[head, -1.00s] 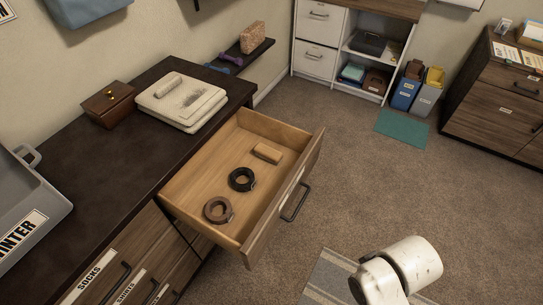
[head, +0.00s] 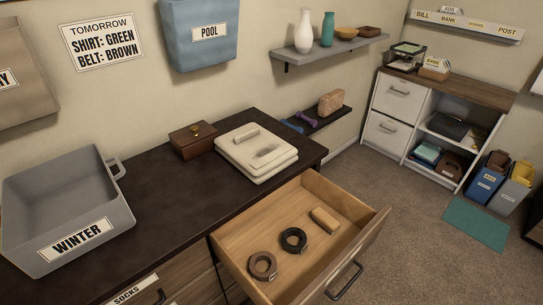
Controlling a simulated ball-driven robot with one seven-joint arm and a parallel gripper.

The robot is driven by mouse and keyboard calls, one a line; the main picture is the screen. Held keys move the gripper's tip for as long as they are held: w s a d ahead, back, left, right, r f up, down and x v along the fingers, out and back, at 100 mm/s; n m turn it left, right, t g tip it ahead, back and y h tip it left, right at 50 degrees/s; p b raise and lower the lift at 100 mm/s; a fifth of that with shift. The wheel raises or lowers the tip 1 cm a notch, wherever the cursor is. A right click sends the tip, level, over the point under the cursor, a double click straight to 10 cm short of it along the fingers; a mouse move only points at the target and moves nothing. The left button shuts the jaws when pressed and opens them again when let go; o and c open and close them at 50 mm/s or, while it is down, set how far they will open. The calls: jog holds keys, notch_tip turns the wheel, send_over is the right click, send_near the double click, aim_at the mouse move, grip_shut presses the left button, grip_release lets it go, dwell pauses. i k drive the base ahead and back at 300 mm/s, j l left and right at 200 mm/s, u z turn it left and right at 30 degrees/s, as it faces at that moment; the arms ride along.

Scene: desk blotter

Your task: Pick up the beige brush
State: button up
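A small beige oblong piece that looks like the beige brush (head: 246,134) lies on top of a pale folded stack (head: 257,170) on the dark dresser top. Its bristles cannot be made out. A dark speckled patch (head: 267,152) shows on the stack beside it. A tan block (head: 325,219) lies in the open drawer, beyond a black coiled belt (head: 294,240) and a brown coiled belt (head: 262,266). My gripper is not in view.
The open drawer (head: 357,262) juts out from the dresser (head: 150,228). A wooden box (head: 193,141) stands left of the stack, and a grey "WINTER" bin (head: 65,212) is further left. A low shelf (head: 318,122) is behind.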

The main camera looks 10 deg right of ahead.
aim_at(324, 219)
jog(key=i+l, duration=0.35)
jog(key=l, duration=0.15)
jog(key=i+l, duration=0.3)
jog(key=l, duration=0.15)
jog(key=i+l, duration=0.35)
jog(key=l, duration=0.15)
jog(key=i, duration=0.35)
jog(key=j+u, duration=0.05)
